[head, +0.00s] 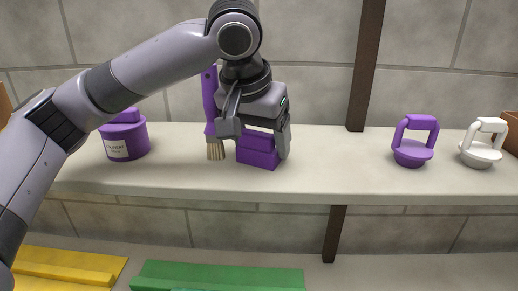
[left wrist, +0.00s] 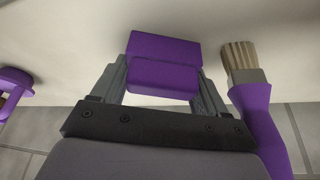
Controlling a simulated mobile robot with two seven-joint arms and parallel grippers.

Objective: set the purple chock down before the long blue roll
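The purple chock (head: 258,150) is a small stepped block on or just above the pale shelf (head: 340,165); I cannot tell if it touches. My left gripper (head: 256,138) points down over it with a finger against each side. In the left wrist view, the chock (left wrist: 163,66) sits between both fingers of the left gripper (left wrist: 163,85), with no clear gap. The long blue roll does not show in either view. My right gripper is out of view.
A purple brush (head: 210,105) with tan bristles stands close left of the gripper. A purple labelled pot (head: 125,138) is farther left. A purple handled stamp (head: 413,142) and a white one (head: 482,143) stand right. The shelf between is clear.

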